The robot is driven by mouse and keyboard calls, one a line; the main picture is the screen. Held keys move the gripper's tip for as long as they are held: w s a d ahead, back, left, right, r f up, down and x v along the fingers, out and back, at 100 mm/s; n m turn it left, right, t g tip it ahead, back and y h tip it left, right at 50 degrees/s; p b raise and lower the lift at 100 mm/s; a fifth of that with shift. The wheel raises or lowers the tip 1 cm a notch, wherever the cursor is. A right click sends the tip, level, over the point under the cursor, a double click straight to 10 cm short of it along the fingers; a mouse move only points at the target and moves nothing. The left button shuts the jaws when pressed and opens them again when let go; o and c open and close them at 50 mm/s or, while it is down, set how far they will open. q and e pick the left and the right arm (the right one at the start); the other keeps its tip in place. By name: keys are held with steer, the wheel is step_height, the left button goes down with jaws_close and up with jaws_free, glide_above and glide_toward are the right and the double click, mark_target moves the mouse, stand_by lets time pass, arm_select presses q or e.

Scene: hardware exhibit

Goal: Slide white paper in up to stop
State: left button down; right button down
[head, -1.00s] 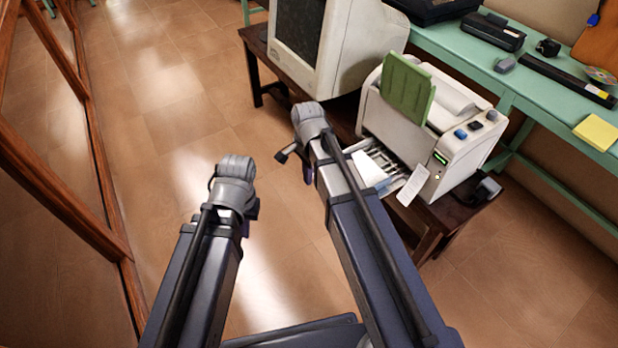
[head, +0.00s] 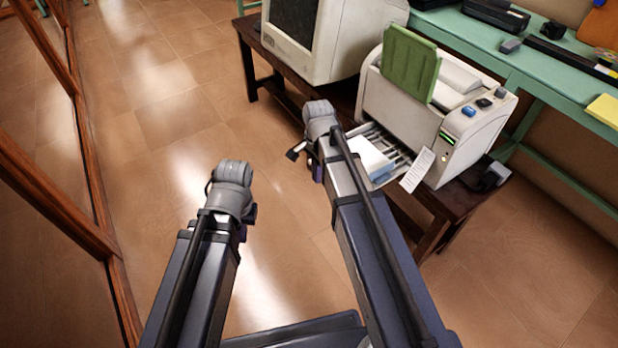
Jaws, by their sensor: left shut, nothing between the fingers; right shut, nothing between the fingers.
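A white printer (head: 468,137) with a raised green flap (head: 409,62) stands on a dark wooden table. White paper (head: 371,158) lies in the open tray (head: 388,135) at its lower left, partly covered by my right arm. Whether the paper touches a stop cannot be seen. My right gripper (head: 296,152) shows only as a small dark part beyond my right arm, left of the tray and apart from the paper. It is shut and empty. My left arm's end is over the floor farther left, its fingers hidden.
A printed slip (head: 417,169) hangs at the tray's right side. A bulky monitor (head: 335,38) stands behind the printer on the dark table (head: 249,70). A green bench (head: 500,62) runs along the right. Open tiled floor lies left, bounded by wood-framed panels (head: 75,130).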

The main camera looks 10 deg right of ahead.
steer(key=w+d, duration=0.1)
steer(key=d, duration=0.2)
steer(key=w+d, duration=0.1)
steer(key=d, duration=0.2)
steer(key=w+d, duration=0.1)
steer(key=d, duration=0.2)
steer(key=shift+w+d, duration=0.25)
steer(key=shift+d, duration=0.05)
